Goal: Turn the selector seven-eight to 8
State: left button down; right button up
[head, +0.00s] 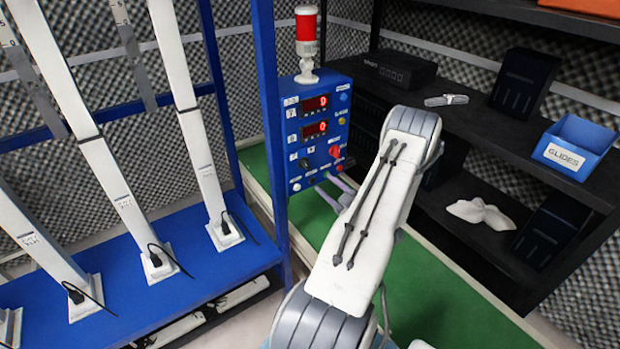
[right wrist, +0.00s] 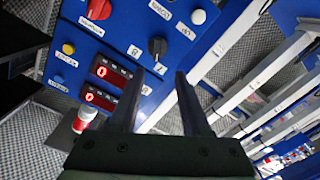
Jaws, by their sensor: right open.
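The blue control panel (head: 318,143) stands at the back centre below a red beacon. Its black selector knob (head: 303,163) is low on the left of the face. It also shows in the right wrist view (right wrist: 158,47), with small white labels around it; I cannot tell its pointing direction surely. My right gripper (right wrist: 158,82) is open and empty, its two fingers apart, with the knob ahead beyond the fingertips and not touched. In the head view the right gripper's fingers (head: 338,190) show small near the panel's lower edge. My left gripper is out of view.
A red knob (head: 335,151) sits close right of the black one. Two lit red displays (head: 316,103) are above. A blue rack post (head: 268,110) stands just left of the panel. Dark shelves with a blue bin (head: 575,148) are at the right.

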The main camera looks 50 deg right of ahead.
aim_at(307, 166)
jog(key=x, duration=0.3)
jog(key=p+x, duration=0.1)
jog(key=x, duration=0.2)
jog(key=p+x, duration=0.1)
jog(key=x, duration=0.2)
jog(key=shift+w+d, duration=0.3)
jog(key=shift+d, duration=0.1)
grip_shut()
